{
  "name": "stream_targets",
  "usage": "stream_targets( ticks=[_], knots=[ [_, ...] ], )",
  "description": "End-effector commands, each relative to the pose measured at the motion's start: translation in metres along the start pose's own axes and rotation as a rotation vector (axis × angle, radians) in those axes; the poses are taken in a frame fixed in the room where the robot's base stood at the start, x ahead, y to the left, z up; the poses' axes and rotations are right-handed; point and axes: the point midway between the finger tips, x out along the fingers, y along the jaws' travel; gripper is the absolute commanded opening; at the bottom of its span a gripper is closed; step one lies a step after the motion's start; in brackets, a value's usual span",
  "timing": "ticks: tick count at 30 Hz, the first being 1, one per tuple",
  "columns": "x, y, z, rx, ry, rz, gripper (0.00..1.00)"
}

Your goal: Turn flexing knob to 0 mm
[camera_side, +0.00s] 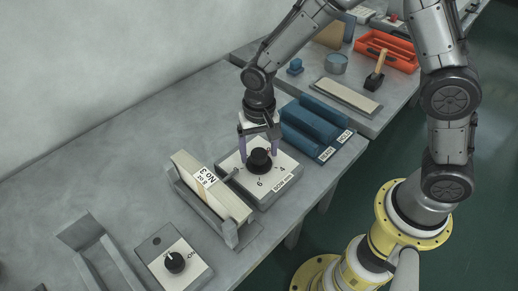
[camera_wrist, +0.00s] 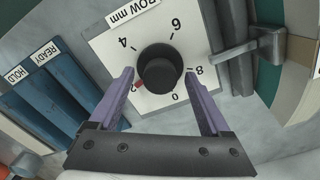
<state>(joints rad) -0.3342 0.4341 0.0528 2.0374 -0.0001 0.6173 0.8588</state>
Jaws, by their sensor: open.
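The black flexing knob (camera_side: 259,160) stands on a light square dial plate (camera_side: 287,177) lettered "BOW mm". In the wrist view the knob (camera_wrist: 160,68) has a red pointer mark at its lower left, directed toward the 2. The 0 is at the lower right, beside the 8; 4 and 6 are above. My gripper (camera_side: 258,151) is over the plate, its purple fingers on either side of the knob. In the wrist view my gripper (camera_wrist: 160,75) is open, with gaps between both fingers and the knob. The left finger partly covers the 2.
A clamp-like holder with a "No 3" piece (camera_side: 209,190) stands left of the plate, a metal rod between them. Blue trays (camera_side: 315,127) marked READY and HOLD lie right. Another knob (camera_side: 174,262) marked ON is nearer the front. A hammer and orange tray (camera_side: 388,50) are behind.

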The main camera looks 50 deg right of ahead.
Motion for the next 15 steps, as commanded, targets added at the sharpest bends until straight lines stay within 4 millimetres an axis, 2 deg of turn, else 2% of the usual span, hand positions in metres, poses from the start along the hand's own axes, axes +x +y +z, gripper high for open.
stream_targets(
  ticks=[3,4,15],
  knots=[
    [-0.0001,0.0,0.0,0.0,0.0,0.0,0.81],
    [-0.0002,0.0,0.0,0.0,0.0,0.0,0.78],
    [-0.0006,0.0,-0.0001,0.0,0.0,0.0,0.11]
  ],
)
